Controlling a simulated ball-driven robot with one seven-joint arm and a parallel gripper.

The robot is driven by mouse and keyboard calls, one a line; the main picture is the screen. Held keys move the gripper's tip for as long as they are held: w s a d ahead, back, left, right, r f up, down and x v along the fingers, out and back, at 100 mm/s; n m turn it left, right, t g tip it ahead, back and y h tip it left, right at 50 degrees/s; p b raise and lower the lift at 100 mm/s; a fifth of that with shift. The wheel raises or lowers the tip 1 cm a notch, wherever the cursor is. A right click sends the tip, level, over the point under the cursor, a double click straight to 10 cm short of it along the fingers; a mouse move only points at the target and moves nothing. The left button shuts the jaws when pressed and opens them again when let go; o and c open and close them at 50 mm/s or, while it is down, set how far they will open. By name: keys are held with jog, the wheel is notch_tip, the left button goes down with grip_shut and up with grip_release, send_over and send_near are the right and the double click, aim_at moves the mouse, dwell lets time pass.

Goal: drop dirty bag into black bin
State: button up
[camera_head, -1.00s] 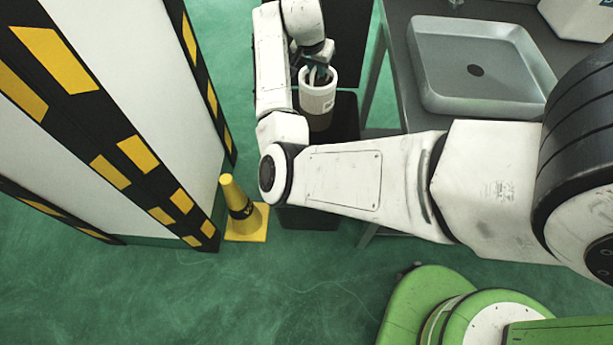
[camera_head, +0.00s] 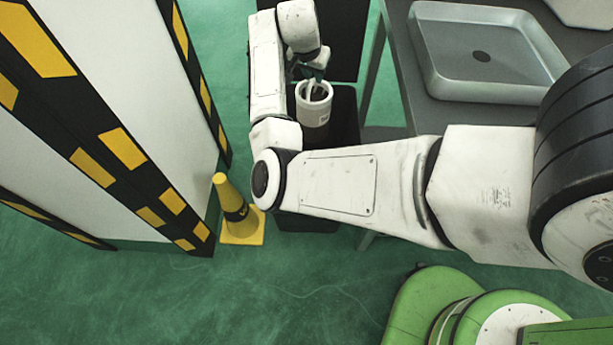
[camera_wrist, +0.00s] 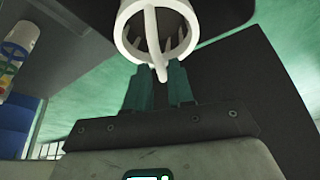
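In the head view a white cylindrical container (camera_head: 313,112) with an open top hangs upright from my gripper (camera_head: 312,80). I see no clear bag; this container is the only thing at my gripper. In the wrist view its white rim (camera_wrist: 126,38) and a bar across it show at the teal fingertips (camera_wrist: 160,82), which appear shut on it. A black bin-like box (camera_head: 346,112) stands under and behind the container. My forearm and the container hide part of the box, so I cannot tell how far above it the container is.
A yellow cone (camera_head: 240,220) stands left of the box, beside a white cabinet with black-yellow striped edges (camera_head: 120,150). A grey table with a metal sink tray (camera_head: 485,55) is on the right. Green floor (camera_head: 230,300) is free in front.

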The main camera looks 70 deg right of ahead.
jog(key=o, duration=0.4)
jog(key=shift+c, duration=0.2)
jog(key=p+v, duration=0.1)
jog(key=v, duration=0.9)
jog(key=shift+a+r, duration=0.25)
jog(key=shift+r, duration=0.05)
jog(key=shift+s, duration=0.1)
